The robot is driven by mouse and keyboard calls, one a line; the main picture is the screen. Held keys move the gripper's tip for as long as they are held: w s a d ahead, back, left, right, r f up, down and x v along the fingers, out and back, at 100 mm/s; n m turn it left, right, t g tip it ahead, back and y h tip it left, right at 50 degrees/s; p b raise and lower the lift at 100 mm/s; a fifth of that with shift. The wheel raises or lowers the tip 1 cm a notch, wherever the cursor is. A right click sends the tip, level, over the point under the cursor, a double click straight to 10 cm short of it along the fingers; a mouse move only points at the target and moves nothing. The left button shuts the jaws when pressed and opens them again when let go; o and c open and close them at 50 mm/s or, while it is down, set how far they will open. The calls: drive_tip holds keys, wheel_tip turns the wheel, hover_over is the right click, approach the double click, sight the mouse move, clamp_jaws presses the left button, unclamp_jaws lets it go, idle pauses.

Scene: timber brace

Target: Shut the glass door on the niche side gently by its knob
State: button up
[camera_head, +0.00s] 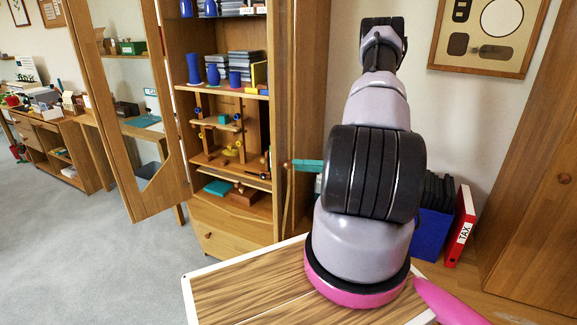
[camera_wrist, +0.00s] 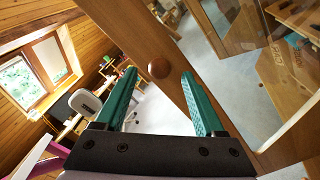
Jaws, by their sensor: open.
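A glass door with a wooden frame (camera_wrist: 181,91) runs diagonally through the wrist view. Its round brown knob (camera_wrist: 158,68) appears between the two teal fingers of my gripper (camera_wrist: 158,75). The fingers are open, with a gap visible on both sides of the knob; I cannot tell the depth between them. In the head view a teal finger of my gripper (camera_head: 305,165) shows left of my arm, pointing left at a narrow upright wooden door edge (camera_head: 291,100) beside the cabinet. My arm hides the rest of the gripper.
The cabinet's other glass door (camera_head: 99,110) stands swung open at left. Cabinet shelves (camera_head: 232,91) hold blue vases, books and small toys. A red binder (camera_head: 461,228) stands at right. Grey carpet (camera_head: 70,255) is clear at left.

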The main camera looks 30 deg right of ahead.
sight(289, 164)
drive_tip(key=shift+x, duration=2.2)
clamp_jaws()
